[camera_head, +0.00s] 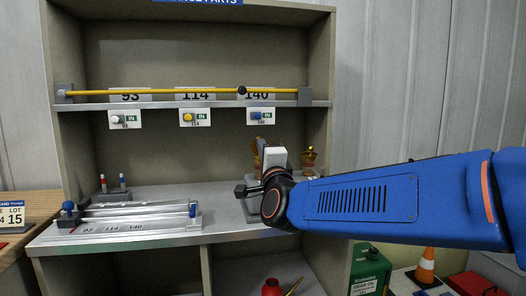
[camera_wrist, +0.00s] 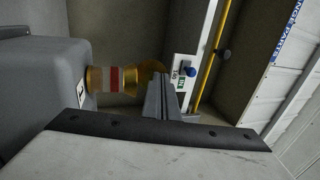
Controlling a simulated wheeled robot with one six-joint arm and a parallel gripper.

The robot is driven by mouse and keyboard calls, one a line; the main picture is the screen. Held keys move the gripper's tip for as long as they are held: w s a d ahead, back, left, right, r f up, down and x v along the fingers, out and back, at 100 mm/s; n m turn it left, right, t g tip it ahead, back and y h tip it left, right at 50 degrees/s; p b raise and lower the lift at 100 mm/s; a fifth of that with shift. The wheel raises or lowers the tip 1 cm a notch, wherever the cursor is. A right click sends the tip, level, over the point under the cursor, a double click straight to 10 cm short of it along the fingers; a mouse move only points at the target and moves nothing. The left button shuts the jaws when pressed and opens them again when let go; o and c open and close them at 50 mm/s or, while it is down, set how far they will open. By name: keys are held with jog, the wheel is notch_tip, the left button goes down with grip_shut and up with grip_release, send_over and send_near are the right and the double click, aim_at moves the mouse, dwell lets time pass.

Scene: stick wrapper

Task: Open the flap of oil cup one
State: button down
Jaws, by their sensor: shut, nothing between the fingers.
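A brass oil cup (camera_wrist: 113,80) with a clear, red-banded middle stands on a grey block (camera_wrist: 45,90) in the wrist view, which is turned sideways. The block carries a small white label whose mark is unclear. My gripper (camera_wrist: 159,82) is shut and empty, its fingertips close beside the cup's brass top (camera_wrist: 150,72). The fingers partly cover that top, so I cannot tell contact or the flap's position. In the head view, one brass cup (camera_head: 259,150) shows left of my pale gripper body and another brass cup (camera_head: 308,158) to its right. My fingertips are hidden there.
A yellow rod (camera_head: 180,92) runs above a shelf with numbered tags. A metal slide fixture (camera_head: 130,216) lies on the bench at left. A green oil can (camera_head: 370,268) and orange cone (camera_head: 426,266) stand low at right.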

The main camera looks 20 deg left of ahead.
jog(key=shift+w+a+r+g+h, duration=0.2)
jog(key=shift+r+g+h, duration=0.15)
jog(key=shift+g, duration=0.25)
jog(key=shift+w+a+r+g+h, duration=0.1)
jog(key=shift+w+r+g+h, duration=0.15)
jog(key=shift+g+h, duration=0.3)
jog(key=shift+w+r, duration=0.15)
jog(key=shift+w+a+r, duration=0.15)
jog(key=shift+w, duration=0.05)
dwell(0.4)
